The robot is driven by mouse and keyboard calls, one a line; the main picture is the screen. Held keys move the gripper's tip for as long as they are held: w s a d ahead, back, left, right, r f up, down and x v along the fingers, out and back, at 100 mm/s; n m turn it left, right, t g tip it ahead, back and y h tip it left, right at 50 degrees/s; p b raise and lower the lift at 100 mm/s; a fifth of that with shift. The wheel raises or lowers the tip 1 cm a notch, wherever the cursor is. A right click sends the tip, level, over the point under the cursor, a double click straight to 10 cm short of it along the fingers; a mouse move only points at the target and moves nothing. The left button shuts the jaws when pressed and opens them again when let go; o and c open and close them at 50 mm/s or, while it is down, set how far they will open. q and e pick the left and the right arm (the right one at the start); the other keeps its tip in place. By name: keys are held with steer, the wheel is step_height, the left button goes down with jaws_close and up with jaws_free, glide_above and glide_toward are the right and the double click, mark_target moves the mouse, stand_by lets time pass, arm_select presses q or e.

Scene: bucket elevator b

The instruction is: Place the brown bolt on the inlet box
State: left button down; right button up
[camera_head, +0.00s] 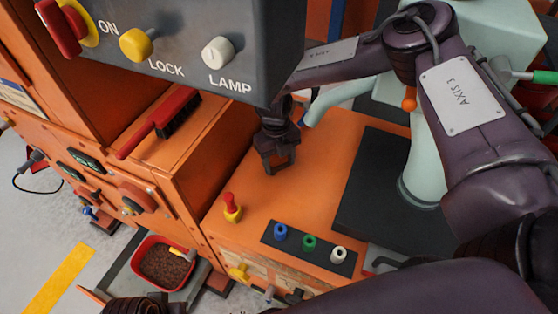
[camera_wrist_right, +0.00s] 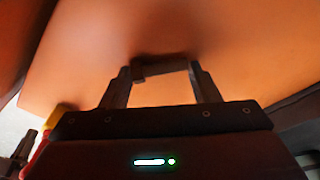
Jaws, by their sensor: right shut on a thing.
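My right gripper (camera_head: 280,166) is in the middle of the head view, above the orange top surface (camera_head: 315,178). Its two fingers (camera_wrist_right: 163,82) also show in the right wrist view, apart from each other. A small dark brown bar, seemingly the brown bolt (camera_wrist_right: 163,68), spans the fingertips and is gripped there. Whether it touches the orange surface is unclear. I cannot tell for certain which orange part is the inlet box. My left gripper does not show clearly in either view.
A red-and-yellow knob (camera_head: 232,208) and a dark strip with blue, green and white plugs (camera_head: 309,243) stand in front. A black mat (camera_head: 375,185) lies right. A red-handled brush (camera_head: 160,123) rests on the left ledge. A grey switch panel (camera_head: 190,35) overhangs. A red tray (camera_head: 165,262) stands below.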

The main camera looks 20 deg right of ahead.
steer(key=o, duration=1)
steer(key=shift+f, duration=0.1)
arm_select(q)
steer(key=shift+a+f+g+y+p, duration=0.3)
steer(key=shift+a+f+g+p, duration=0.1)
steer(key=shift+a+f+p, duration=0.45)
arm_select(e)
steer(key=r, duration=0.4)
steer(key=w+r, duration=0.1)
steer(key=r, duration=0.7)
steer(key=shift+w+r, duration=0.15)
steer(key=shift+w, duration=0.05)
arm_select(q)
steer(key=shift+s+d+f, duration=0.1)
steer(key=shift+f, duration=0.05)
arm_select(e)
steer(key=shift+a, duration=0.15)
